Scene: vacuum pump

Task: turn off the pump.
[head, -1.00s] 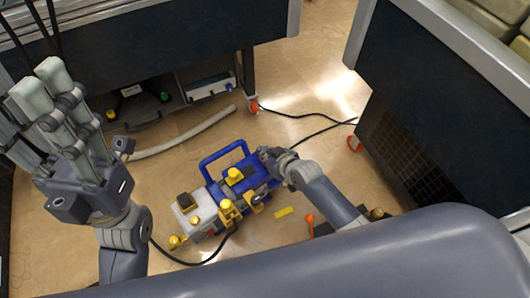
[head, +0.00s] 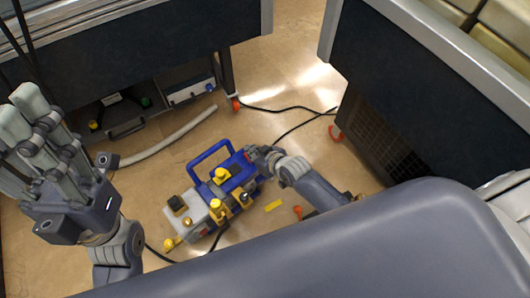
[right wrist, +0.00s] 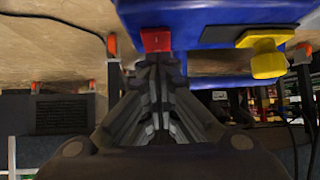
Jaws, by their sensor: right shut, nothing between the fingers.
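The pump (head: 232,172) stands on the floor, with a blue body and handle, a grey motor end (head: 190,213) and yellow caps. My right gripper (head: 258,153) is at the pump's right end. In the right wrist view the pump's blue end (right wrist: 205,18) fills the top, with a red switch (right wrist: 155,40) on it. The closed, empty fingertips (right wrist: 157,58) are right at the switch's lower edge; I cannot tell whether they touch it. My left gripper (head: 35,125) is raised at the left, fingers spread and empty, away from the pump.
A dark bench (head: 130,50) with a lower shelf stands behind, and another dark cabinet (head: 410,85) is at the right. A pale hose (head: 170,135) and black cables lie on the floor. A yellow strip (head: 273,205) lies right of the pump.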

